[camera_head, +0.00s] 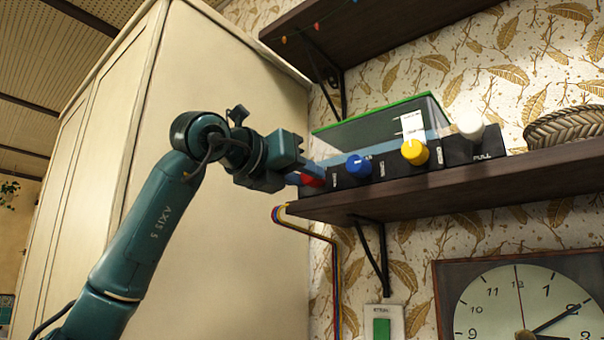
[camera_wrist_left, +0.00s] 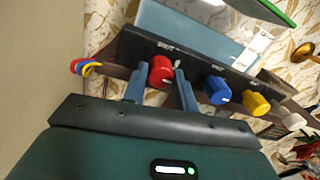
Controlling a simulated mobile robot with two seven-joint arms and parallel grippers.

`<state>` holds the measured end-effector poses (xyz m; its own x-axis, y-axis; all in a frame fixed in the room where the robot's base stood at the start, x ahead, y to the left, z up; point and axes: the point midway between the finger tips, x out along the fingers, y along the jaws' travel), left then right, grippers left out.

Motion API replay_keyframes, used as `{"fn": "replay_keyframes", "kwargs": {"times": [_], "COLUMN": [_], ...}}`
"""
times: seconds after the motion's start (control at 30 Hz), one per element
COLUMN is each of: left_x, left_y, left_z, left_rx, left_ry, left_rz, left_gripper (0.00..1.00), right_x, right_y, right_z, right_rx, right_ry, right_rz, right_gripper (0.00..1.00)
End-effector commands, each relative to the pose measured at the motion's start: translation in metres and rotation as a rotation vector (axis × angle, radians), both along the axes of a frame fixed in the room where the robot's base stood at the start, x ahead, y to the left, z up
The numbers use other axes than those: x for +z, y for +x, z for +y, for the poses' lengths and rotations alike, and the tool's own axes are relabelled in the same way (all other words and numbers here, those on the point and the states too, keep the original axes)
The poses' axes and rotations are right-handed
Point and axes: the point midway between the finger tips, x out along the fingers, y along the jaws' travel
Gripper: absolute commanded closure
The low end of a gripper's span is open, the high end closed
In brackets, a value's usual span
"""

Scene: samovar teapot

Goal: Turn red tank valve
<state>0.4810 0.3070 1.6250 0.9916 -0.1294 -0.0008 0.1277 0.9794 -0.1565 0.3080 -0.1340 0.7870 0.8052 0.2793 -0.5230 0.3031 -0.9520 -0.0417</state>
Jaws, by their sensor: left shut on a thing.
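The red valve knob (camera_wrist_left: 162,72) is the leftmost knob on the black control box (camera_head: 342,177) on the shelf. In the head view only part of the red knob (camera_head: 313,179) shows beside the fingers. My left gripper (camera_head: 309,172) reaches it from the left. In the left wrist view its two blue-grey fingers (camera_wrist_left: 160,84) stand on either side of the red knob, and the gripper is shut on it. The label above the knob is only partly readable. My right gripper is not in view.
Blue (camera_head: 359,166), yellow (camera_head: 414,152) and white (camera_head: 470,128) knobs follow to the right. A green-rimmed clear tank (camera_head: 375,127) stands behind the box. The dark shelf (camera_head: 480,187) also holds a woven basket (camera_head: 565,126). A tall cream cabinet (camera_head: 215,80) stands left, close behind my arm.

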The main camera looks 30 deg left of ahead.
Motion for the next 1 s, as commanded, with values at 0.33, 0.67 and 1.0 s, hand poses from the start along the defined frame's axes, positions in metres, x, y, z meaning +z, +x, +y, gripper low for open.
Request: {"fn": "replay_keyframes", "kwargs": {"times": [0.33,0.67,1.0], "left_x": [0.0001,-0.0009,-0.0018], "left_y": [-0.0004,-0.0006,-0.0005], "left_z": [0.0004,-0.0004,-0.0006], "left_rx": [0.000,-0.001,-0.001], "left_ry": [-0.005,-0.118,-0.413], "left_rz": [0.000,0.008,0.030], "left_gripper": [0.95,0.95,0.95], "right_x": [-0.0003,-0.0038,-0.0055], "right_y": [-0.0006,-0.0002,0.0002], "right_z": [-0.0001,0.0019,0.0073], "right_rx": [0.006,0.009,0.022], "right_ry": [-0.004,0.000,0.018], "right_rz": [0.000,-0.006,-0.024], "right_gripper": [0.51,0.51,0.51]}}
